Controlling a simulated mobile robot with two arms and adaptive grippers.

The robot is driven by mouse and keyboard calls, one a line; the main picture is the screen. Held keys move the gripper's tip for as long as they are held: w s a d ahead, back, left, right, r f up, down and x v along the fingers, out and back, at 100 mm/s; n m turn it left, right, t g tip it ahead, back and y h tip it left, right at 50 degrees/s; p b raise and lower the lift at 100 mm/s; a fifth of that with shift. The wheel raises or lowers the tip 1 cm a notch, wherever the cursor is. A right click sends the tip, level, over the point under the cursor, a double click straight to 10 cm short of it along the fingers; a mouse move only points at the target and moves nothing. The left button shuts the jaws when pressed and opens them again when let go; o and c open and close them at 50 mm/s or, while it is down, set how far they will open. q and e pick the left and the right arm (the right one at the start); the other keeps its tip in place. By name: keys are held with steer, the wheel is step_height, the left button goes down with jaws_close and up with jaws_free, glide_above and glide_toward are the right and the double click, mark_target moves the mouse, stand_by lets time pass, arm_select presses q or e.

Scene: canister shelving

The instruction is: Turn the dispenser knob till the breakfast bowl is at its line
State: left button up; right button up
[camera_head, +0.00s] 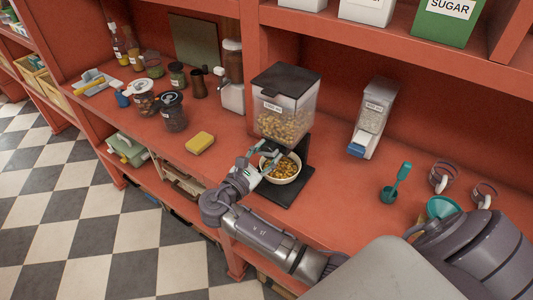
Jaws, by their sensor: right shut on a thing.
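The cereal dispenser (285,103) stands on the red shelf, a clear hopper with a dark lid and a label, partly full of yellow-brown cereal. The breakfast bowl (291,176) sits on the dispenser's black base under the hopper, pale-rimmed and holding cereal. I cannot make out a fill line on it. My right gripper (265,157) is at the dispenser's front, just below the hopper and over the bowl's near-left side. It is shut on the knob, which its fingers hide. My left gripper is not in view.
A yellow sponge (200,142) and dark-lidded jars (173,112) lie to the left. A second, narrow dispenser (373,117) stands to the right, beyond a clear stretch of shelf.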

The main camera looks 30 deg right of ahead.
steer(key=o, duration=1.1)
steer(key=shift+o, duration=0.2)
steer(key=shift+a, duration=0.1)
steer(key=v, duration=1.2)
